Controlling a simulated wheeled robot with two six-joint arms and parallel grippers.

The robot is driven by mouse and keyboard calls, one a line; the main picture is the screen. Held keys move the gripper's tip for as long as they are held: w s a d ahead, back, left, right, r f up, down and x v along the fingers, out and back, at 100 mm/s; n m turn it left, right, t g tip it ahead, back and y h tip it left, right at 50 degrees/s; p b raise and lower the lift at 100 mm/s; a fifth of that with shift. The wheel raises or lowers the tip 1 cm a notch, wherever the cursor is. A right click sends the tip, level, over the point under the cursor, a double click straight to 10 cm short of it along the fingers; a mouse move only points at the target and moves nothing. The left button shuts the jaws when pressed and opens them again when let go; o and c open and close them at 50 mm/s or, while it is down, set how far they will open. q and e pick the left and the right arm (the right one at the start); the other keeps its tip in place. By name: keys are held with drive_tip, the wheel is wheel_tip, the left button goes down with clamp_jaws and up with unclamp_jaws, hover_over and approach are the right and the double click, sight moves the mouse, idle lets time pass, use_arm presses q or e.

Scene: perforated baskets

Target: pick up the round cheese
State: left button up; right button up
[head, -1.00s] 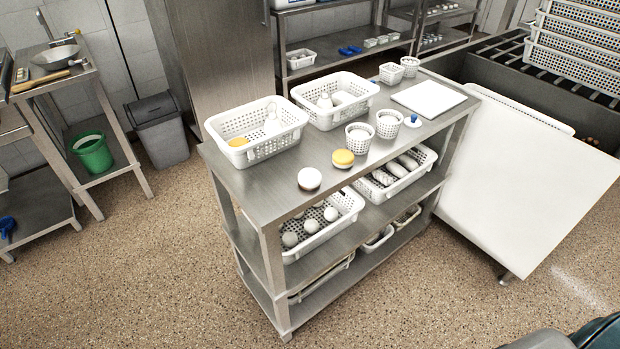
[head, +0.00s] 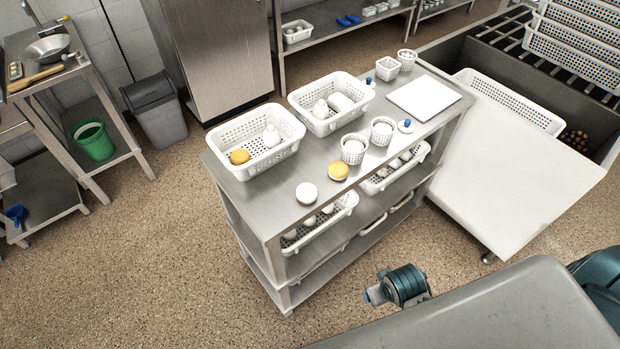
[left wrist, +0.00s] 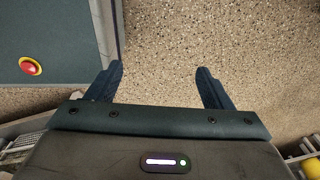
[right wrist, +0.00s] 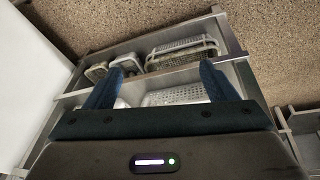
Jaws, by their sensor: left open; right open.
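Two round disc-like items stand on the steel table top: a yellow-topped one (head: 338,172) and a white-topped one (head: 307,193) near the front edge. The yellow one looks most like the round cheese, but I cannot tell for sure. Another yellow round piece (head: 239,156) lies in the left white basket. My left gripper (left wrist: 160,74) is open and empty, with speckled floor between its fingers. My right gripper (right wrist: 160,70) is open and empty, facing the shelves with white baskets. Neither gripper's fingers are clearly seen in the head view.
The table (head: 245,190) also holds two perforated baskets, one here (head: 275,160), small cups (head: 353,150) and a white board (head: 425,97). Baskets fill the shelves below. A large white panel (head: 520,180) stands at the right. Floor (head: 170,250) is clear at the left.

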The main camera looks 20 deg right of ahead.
wheel_tip(320, 180, up, 10)
drive_tip(key=w+p, duration=0.2)
drive_tip(key=p, duration=0.1)
wheel_tip(320, 180, up, 14)
drive_tip(key=f+n+g+y+p, duration=0.1)
drive_tip(key=g+p, duration=0.1)
hover_over(307, 190)
drive_tip(key=f, duration=0.1)
drive_tip(key=f+p, duration=0.1)
drive_tip(key=f, duration=0.2)
drive_tip(key=shift+s+d, duration=0.25)
drive_tip(key=shift+d, duration=0.1)
drive_tip(key=shift+a+f+p, duration=0.1)
drive_tip(key=shift+f+p, duration=0.45)
drive_tip(key=shift+p, duration=0.15)
drive_tip(key=f+p, duration=0.1)
drive_tip(key=f, duration=0.2)
drive_tip(key=shift+a+f+p, duration=0.2)
drive_tip(key=shift+p, duration=0.2)
use_arm(q)
wheel_tip(307, 190, up, 9)
drive_tip(key=s, duration=0.2)
drive_tip(key=shift+r, duration=0.2)
use_arm(e)
drive_tip(key=shift+w+f, duration=0.15)
drive_tip(key=shift+f, duration=0.4)
drive_tip(key=c, duration=1.2)
drive_tip(key=shift+o, duration=0.2)
drive_tip(key=shift+r, duration=0.1)
